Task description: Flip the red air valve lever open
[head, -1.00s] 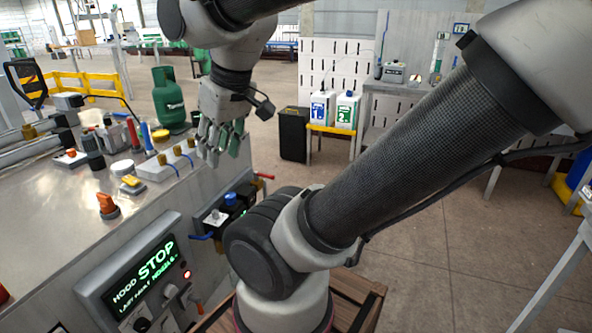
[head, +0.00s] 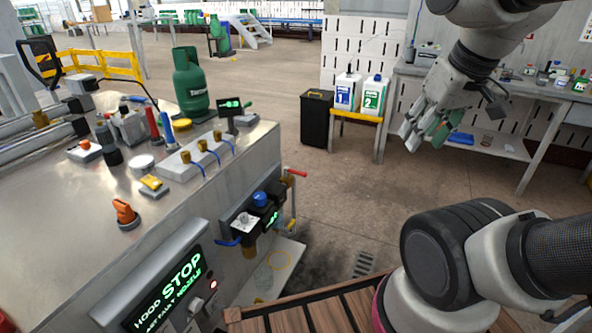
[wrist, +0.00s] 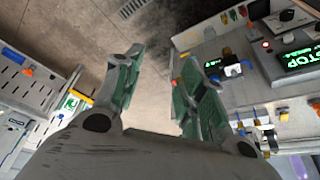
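The red air valve lever (head: 296,173) sticks out sideways at the top of a thin pipe on the machine's right side, beside the black regulator block.
A blue-handled valve (head: 228,241) and black regulators (head: 264,210) sit by the lever. The machine's steel top (head: 70,210) lies left, with a green gas cylinder (head: 191,85) behind. A black bin (head: 317,120) and yellow stand (head: 356,115) are farther back. Open floor lies between.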

